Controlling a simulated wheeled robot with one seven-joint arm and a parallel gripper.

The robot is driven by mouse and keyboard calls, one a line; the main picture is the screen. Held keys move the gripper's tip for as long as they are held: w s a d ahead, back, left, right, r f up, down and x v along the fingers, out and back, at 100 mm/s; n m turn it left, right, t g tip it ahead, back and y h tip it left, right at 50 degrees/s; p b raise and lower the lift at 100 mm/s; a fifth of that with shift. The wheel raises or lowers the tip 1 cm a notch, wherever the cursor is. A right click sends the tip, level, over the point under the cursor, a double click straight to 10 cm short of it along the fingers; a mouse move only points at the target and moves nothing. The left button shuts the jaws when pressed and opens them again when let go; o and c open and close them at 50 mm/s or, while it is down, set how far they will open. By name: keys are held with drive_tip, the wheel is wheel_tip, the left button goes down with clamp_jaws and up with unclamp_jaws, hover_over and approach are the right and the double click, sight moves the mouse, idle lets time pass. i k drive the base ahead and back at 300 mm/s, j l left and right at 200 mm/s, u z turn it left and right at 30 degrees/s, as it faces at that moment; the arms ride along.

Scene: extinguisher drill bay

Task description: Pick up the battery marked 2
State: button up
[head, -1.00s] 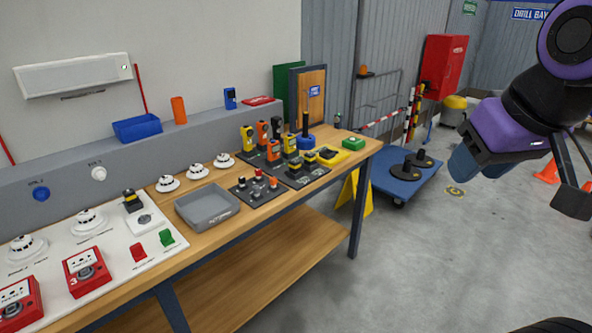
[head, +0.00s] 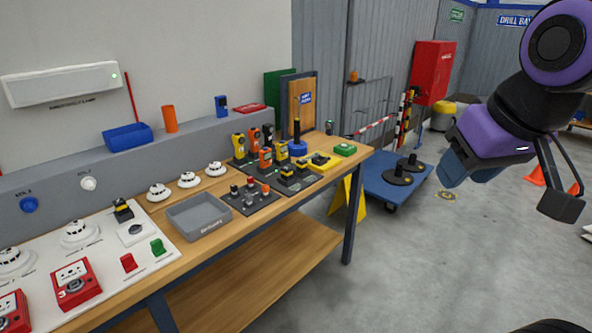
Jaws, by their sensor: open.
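The battery marked 2 cannot be singled out, because no such number is legible. Small black and yellow blocks that may be batteries stand in a dark rack (head: 297,184) on the bench. A similar black and yellow block (head: 122,210) sits on the white panel at left. My gripper (head: 468,168) hangs in the air at the upper right, over the floor and well right of the bench. It is open, with nothing seen between its blue-grey fingers.
The wooden bench (head: 225,240) runs along the left wall. An empty grey tray (head: 200,216), a second dark rack (head: 250,198) and detectors (head: 188,180) stand on it. A yellow sign (head: 350,197) and blue trolley (head: 390,183) stand near its far end.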

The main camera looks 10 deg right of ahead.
sight(120, 205)
drive_tip(key=u, duration=0.45)
drive_tip(key=i+j+u, duration=0.1)
drive_tip(key=i+u, duration=0.2)
drive_tip(key=i, duration=0.15)
drive_tip(key=i+u, duration=0.35)
drive_tip(key=i+l, duration=0.1)
drive_tip(key=i, duration=0.8)
